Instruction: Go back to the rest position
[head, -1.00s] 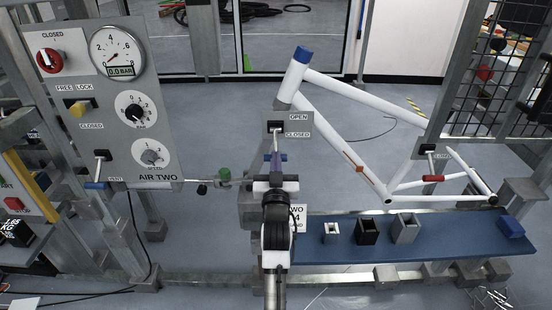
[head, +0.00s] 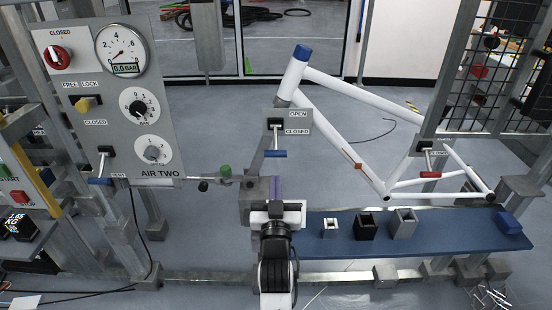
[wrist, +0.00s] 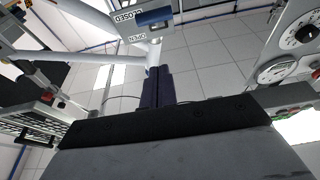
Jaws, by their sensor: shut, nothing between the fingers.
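My gripper (head: 276,188) is in the lower middle of the head view, with its dark fingers together and nothing between them. In the wrist view the closed fingers (wrist: 158,86) point at the floor and the lever plate. The OPEN/CLOSED plate (head: 288,122) with its blue-handled lever (head: 275,153) stands just beyond my gripper. The lever hangs down on the CLOSED side, and a gap shows between its blue handle and my fingertips. The plate also shows upside down in the wrist view (wrist: 135,28).
The AIR TWO panel (head: 110,100) with gauge and knobs stands on the left. A white bicycle frame (head: 345,140) stands behind on the right. A mesh fence (head: 495,75) is at far right.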

